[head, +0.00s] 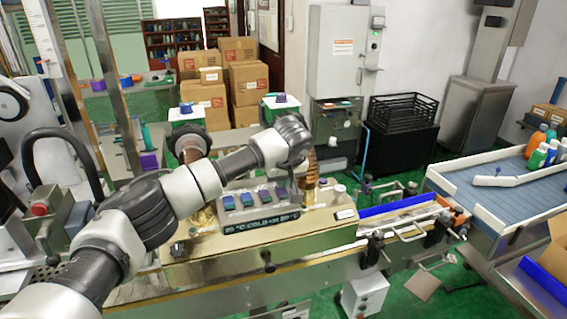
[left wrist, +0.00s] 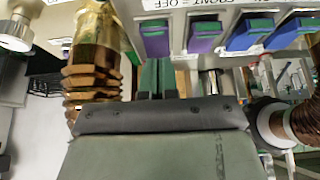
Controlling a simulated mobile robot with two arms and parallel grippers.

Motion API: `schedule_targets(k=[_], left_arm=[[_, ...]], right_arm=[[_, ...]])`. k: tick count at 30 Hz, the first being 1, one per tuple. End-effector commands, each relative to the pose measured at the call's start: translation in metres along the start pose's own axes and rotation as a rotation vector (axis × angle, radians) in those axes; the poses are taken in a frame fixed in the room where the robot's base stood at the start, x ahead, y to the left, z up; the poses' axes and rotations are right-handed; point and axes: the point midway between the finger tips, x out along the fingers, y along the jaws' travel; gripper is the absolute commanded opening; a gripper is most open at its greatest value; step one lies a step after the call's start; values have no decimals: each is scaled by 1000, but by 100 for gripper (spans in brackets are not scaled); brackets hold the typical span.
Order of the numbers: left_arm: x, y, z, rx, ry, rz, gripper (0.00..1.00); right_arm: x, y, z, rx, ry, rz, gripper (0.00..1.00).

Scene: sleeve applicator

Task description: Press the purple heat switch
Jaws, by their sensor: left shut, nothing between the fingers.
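My left arm reaches in from the left in the head view, with its wrist above a control panel (head: 262,222) that carries a row of rocker switches; the fingertips are hidden there. In the left wrist view my left gripper (left wrist: 157,66) is shut and empty, its green fingertips just below the purple switches as pictured. One purple switch (left wrist: 155,38) is almost in line with the fingertips. A second purple switch (left wrist: 206,36) is to its right. I cannot tell which is the heat switch, or whether the fingertips touch anything. My right gripper is not in view.
Blue switches (left wrist: 250,32) continue the row. A ribbed, brass-coloured duct (left wrist: 94,75) is close to the left of the gripper in the left wrist view, and a coppery cylinder (left wrist: 303,123) is at the right. A conveyor (head: 500,185) stands at the right in the head view.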

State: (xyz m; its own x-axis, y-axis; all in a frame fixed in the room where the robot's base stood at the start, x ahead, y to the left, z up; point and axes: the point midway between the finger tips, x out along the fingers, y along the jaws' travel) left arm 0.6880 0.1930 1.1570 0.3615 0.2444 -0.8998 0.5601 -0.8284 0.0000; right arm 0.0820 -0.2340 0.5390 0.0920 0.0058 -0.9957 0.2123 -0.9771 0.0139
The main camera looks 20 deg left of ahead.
Motion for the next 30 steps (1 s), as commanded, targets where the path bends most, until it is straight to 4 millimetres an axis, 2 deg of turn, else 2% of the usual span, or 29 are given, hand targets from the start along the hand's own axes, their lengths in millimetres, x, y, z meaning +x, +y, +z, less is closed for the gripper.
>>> schedule_targets(k=[14,22,30], left_arm=[[7,0,1,1,-5,0,0],[18,0,-4,-5,-151,-4,0],[20,0,-3,-2,-192,-3,0]], right_arm=[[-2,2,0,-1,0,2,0],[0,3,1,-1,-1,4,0],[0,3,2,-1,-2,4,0]])
